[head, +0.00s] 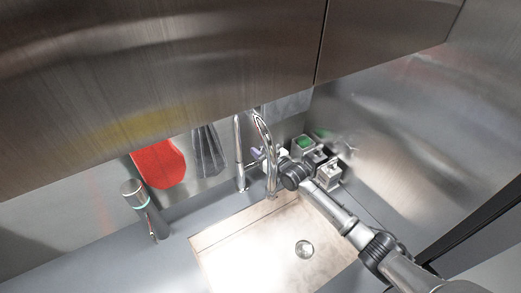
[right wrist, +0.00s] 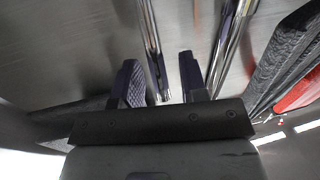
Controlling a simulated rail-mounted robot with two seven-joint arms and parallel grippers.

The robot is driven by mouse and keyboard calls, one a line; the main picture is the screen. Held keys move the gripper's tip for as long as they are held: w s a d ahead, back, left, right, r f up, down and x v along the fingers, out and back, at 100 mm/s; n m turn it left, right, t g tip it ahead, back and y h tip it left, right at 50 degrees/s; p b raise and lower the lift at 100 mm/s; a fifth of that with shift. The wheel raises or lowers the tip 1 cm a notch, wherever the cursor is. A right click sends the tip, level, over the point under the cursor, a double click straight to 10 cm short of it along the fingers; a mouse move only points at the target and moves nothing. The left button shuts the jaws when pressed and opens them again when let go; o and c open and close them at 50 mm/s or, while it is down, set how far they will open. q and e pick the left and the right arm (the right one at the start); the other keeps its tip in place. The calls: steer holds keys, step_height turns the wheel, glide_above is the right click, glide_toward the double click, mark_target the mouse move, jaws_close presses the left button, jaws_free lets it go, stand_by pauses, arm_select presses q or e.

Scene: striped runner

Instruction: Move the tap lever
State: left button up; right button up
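The chrome tap (head: 240,150) stands behind the sink, its tall curved spout arching forward over the basin. My right arm comes in from the lower right, and my right gripper (head: 266,154) is beside the spout, partly hidden by it. In the right wrist view the right gripper (right wrist: 161,88) has its two dark fingers spread apart. A thin chrome tube (right wrist: 152,45) shows in the gap between them, and a thicker one (right wrist: 232,45) passes right of them. I cannot tell whether a finger touches either tube. The lever cannot be made out clearly. My left gripper is not in view.
The sink basin (head: 235,245) is empty, with a round drain (head: 304,249). A grey cylinder with a teal band (head: 133,193) stands left. A red item (head: 159,164) and dark utensils (head: 207,150) hang behind. Small containers (head: 328,174) stand right. Steel cabinets (head: 160,65) overhang.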

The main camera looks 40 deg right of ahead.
jaws_close()
stand_by(0.4)
